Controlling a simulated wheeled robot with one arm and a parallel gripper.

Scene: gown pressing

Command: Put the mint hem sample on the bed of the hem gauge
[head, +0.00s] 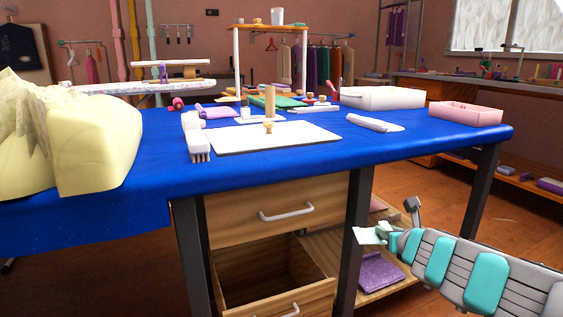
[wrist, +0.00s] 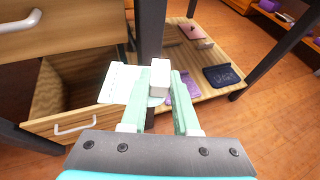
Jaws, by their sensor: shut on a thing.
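My gripper (head: 385,236) is at the lower right of the head view, in front of the table and below its top. It is shut on a pale mint-white flat piece, which I take as the mint hem sample (head: 366,236). In the wrist view, a white block on the piece is between the fingertips (wrist: 160,92), and the flat sheet of the sample (wrist: 116,84) sticks out to the left with small marks along it. I cannot tell for certain which thing is the hem gauge; a white flat board (head: 300,140) with a wooden knob lies on the blue tabletop.
The blue-covered table (head: 440,148) stands above an open wooden drawer (head: 255,280) and a lower shelf with a purple cloth (head: 380,271). A dark table leg (wrist: 150,30) is close to the gripper. Cream fabric (head: 95,140), a white box (head: 383,97) and a pink tray (head: 466,117) take up tabletop room.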

